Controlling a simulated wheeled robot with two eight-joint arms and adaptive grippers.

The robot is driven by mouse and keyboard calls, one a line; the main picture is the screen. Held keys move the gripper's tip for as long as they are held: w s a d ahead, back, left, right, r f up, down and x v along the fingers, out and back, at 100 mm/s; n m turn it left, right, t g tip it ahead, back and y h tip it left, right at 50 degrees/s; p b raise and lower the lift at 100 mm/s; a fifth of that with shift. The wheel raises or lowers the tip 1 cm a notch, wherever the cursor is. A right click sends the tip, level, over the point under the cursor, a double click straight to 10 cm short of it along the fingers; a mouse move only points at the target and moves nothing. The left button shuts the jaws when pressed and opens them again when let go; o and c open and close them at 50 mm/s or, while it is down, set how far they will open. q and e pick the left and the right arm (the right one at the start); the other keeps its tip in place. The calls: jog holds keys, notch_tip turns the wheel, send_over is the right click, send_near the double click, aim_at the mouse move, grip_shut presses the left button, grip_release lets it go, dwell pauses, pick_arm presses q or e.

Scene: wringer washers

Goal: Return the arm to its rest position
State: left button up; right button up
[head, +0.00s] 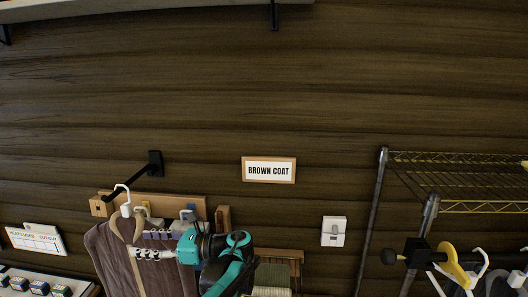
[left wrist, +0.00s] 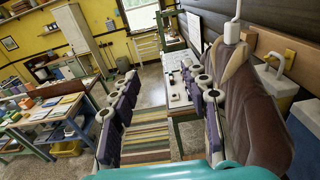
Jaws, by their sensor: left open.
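My left gripper (head: 148,245) is low in the head view, its teal arm behind it and its fingers pointing left. The left wrist view shows its two fingers spread apart with nothing between them. A brown coat (head: 110,262) hangs on a hanger from a black wall bracket (head: 154,165), and the fingers overlap it in the head view. In the left wrist view the coat (left wrist: 258,110) hangs just right of the right finger; I cannot tell whether they touch. My right gripper is in neither view.
A "BROWN COAT" sign (head: 269,170) and a white switch box (head: 334,231) are on the wooden wall. A wire rack (head: 460,207) with hangers stands at the right. The left wrist view shows workbenches (left wrist: 45,125) at left and open floor with a striped rug (left wrist: 150,138).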

pick_arm(q)
jog(key=s+f+n+t+h+b, duration=0.1)
jog(key=s+f+n+h+b, duration=0.25)
jog(key=s+f+b, duration=0.6)
jog(key=s+f+n+t+h+b, duration=0.1)
jog(key=s+f+n+h+b, duration=0.3)
jog(key=f, duration=1)
jog(key=s+d+f+n+t+h+b, duration=0.1)
jog(key=s+d+f+n+h+b, duration=0.1)
jog(key=f, duration=0.5)
jog(key=s+d+f+n+t+h+b, duration=0.1)
jog(key=s+d+f+n+h+b, duration=0.2)
jog(key=d+f+n+h+b, duration=0.1)
jog(key=s+d+f+n+t+h+b, duration=0.1)
jog(key=s+d+f+n+h+b, duration=0.2)
jog(key=f, duration=0.7)
jog(key=d+n+h+b, duration=0.1)
jog(key=d+n+b, duration=0.1)
jog(key=d+b, duration=0.1)
jog(key=shift+d+f+t+b, duration=0.15)
jog(key=shift+d+t+b, duration=0.15)
jog(key=shift+b, duration=0.35)
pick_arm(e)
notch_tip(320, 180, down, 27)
pick_arm(q)
jog(key=shift+n, duration=0.25)
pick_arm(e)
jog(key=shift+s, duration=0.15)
